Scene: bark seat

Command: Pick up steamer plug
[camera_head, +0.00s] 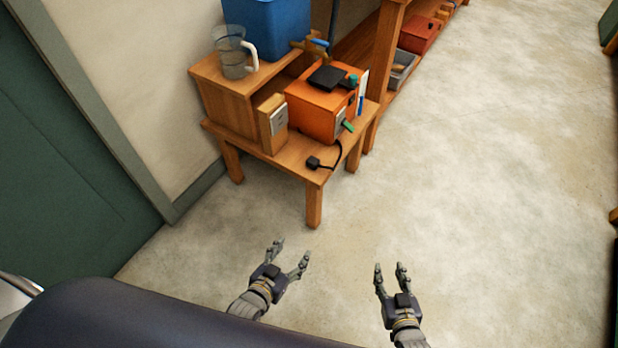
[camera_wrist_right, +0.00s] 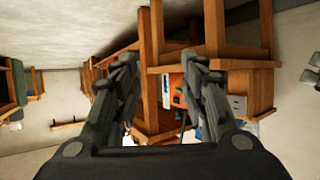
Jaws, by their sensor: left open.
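The steamer plug (camera_head: 313,162) is a small black plug lying near the front right edge of the low wooden table. A black cord runs from it to the orange steamer box (camera_head: 318,111) on the table. My left gripper (camera_head: 290,252) is open and empty in front of the table, apart from the plug. My right gripper (camera_head: 391,268) is to its right, also open and empty over the floor. Its two fingers stand apart in the right wrist view (camera_wrist_right: 166,72), with the table behind them. I cannot make out the plug clearly in the wrist view.
The wooden table (camera_head: 293,161) also holds a small wooden block with a grey plate (camera_head: 271,124), a clear jug (camera_head: 233,56) and a blue bin (camera_head: 268,28). A shelf with a red box (camera_head: 420,34) stands behind. The floor (camera_head: 470,180) on the right is clear.

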